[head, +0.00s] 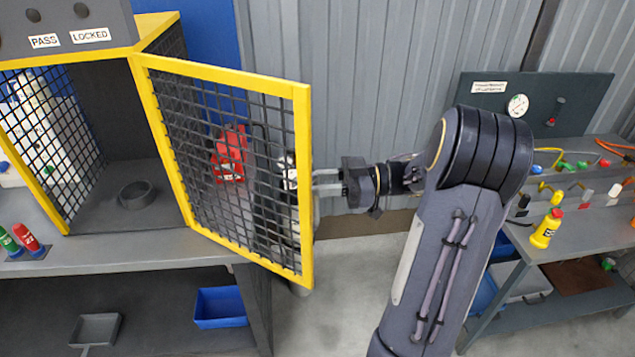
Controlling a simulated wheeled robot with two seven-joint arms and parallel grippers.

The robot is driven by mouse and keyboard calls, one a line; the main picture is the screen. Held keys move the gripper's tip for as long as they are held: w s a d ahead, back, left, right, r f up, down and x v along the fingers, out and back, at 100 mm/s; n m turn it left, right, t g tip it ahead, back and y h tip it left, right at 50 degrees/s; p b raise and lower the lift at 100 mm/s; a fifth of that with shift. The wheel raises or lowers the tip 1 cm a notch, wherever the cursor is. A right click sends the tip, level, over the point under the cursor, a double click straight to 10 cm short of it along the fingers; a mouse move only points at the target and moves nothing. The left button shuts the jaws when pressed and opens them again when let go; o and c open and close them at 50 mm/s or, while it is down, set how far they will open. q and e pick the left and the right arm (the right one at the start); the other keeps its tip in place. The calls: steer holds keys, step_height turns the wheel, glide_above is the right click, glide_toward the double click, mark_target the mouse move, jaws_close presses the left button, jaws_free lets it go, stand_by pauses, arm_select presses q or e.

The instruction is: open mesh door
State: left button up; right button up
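The mesh door (303,130) has a yellow frame and dark wire mesh. It stands swung open from the cabinet (160,25), hinged on its left side, with its free edge toward the right. My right gripper (322,181) is at the free edge, coming from the right. Its two fingers show a small gap, and their tips pass behind the yellow frame, so I cannot see whether they hold anything. A grey piece shows just behind the free edge, below the fingers. My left gripper is not in view.
The cabinet holds a dark ring (136,194) on its floor. A red object (229,153) shows through the mesh. A blue bin (220,307) sits on the lower shelf. Open floor lies between the benches.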

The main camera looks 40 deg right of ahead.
steer(key=shift+d, duration=0.1)
steer(key=b+v, duration=0.2)
steer(key=v, duration=0.5)
steer(key=shift+s+d, duration=0.25)
steer(key=shift+s, duration=0.05)
stand_by(0.3)
